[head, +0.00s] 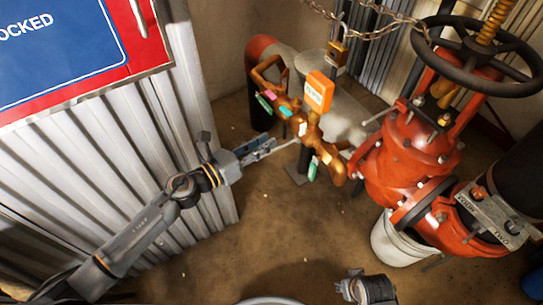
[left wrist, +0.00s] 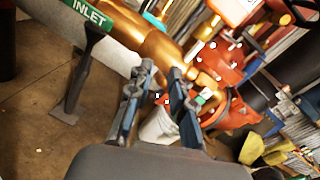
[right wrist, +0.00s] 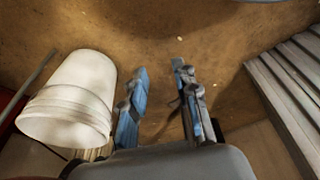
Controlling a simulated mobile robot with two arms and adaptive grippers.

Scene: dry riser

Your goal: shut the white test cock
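The bronze valve assembly (head: 328,150) carries several small coloured handles. A small white handle (head: 302,128), which looks like the white test cock, sits at its middle below the orange tag (head: 319,91). My left gripper (head: 274,147) is just left of and slightly below it, pointing at the assembly. In the left wrist view its fingers (left wrist: 164,70) are apart, with the bronze body beyond the tips. I see no clear grip on anything, and the white handle is hard to pick out there. My right gripper (right wrist: 160,70) is open and empty, low over the floor.
A large red valve (head: 410,155) with a black handwheel (head: 485,55) stands right. A white bucket (head: 397,240) is beneath it and shows in the right wrist view (right wrist: 70,100). Chains (head: 370,38) and a padlock (head: 337,52) hang behind. A corrugated panel (head: 120,150) is left.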

